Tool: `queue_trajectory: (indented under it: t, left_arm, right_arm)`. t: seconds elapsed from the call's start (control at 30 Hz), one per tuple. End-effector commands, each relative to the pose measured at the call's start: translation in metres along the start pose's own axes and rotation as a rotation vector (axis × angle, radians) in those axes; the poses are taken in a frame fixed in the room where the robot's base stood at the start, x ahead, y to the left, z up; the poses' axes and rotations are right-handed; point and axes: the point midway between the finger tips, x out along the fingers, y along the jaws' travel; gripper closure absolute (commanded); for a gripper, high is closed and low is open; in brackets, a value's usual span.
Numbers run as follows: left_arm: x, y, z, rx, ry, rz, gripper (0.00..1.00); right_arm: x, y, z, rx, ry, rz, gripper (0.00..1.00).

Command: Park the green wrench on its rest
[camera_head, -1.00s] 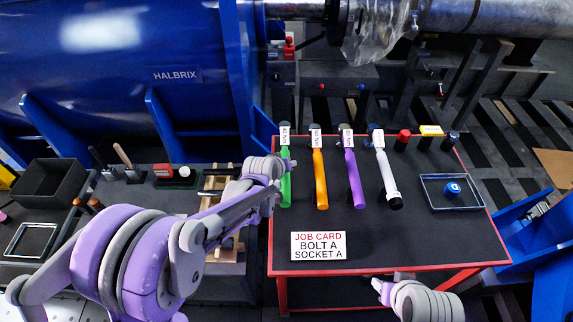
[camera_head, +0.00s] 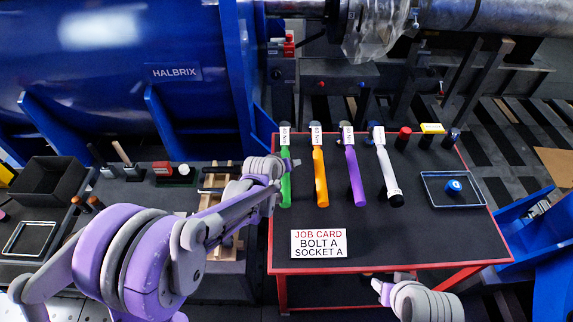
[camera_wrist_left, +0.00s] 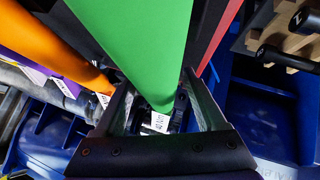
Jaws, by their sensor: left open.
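The green wrench (camera_head: 286,190) lies at the left end of a row of wrenches on the red-edged dark table (camera_head: 420,235). Its white label is at its far end, and my arm partly covers its middle. My left gripper (camera_head: 293,162) is at the green wrench. In the left wrist view, the green wrench (camera_wrist_left: 140,35) runs between the two open fingers of the left gripper (camera_wrist_left: 158,95); I cannot tell whether they touch it. I cannot make out a separate rest under the wrench. My right gripper (camera_head: 379,287) is at the table's front edge, its fingers unclear.
Orange (camera_head: 320,180), purple (camera_head: 355,180) and white (camera_head: 388,180) wrenches lie to the right. A tray (camera_head: 430,190) with a blue piece is at the right. The table's middle front is clear.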

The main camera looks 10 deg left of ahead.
Motion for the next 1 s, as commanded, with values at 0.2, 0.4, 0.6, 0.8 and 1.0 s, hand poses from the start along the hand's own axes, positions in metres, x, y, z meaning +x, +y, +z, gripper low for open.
queue_trajectory:
  t: [0.2, 0.4, 0.6, 0.8, 1.0]
  left_arm:
    - [-0.015, 0.0, -0.001, -0.001, 0.001, 0.0, 0.27]
    - [-0.051, 0.0, -0.001, -0.002, 0.002, 0.0, 0.27]
    - [-0.086, 0.0, -0.001, 0.0, 0.002, 0.0, 0.27]
    - [-0.105, 0.0, -0.001, 0.0, 0.002, 0.0, 0.27]
    - [-0.109, 0.0, -0.001, 0.0, 0.002, 0.001, 0.27]
  right_arm:
    - [-0.001, 0.0, 0.0, 0.0, 0.0, 0.0, 0.5]
    - [-0.002, 0.0, -0.002, 0.0, 0.001, 0.0, 0.5]
    - [-0.004, 0.0, -0.004, 0.0, 0.003, 0.0, 0.5]
    - [-0.006, 0.0, -0.005, 0.0, 0.003, 0.0, 0.5]
    - [-0.006, 0.0, -0.005, 0.0, 0.004, 0.0, 0.5]
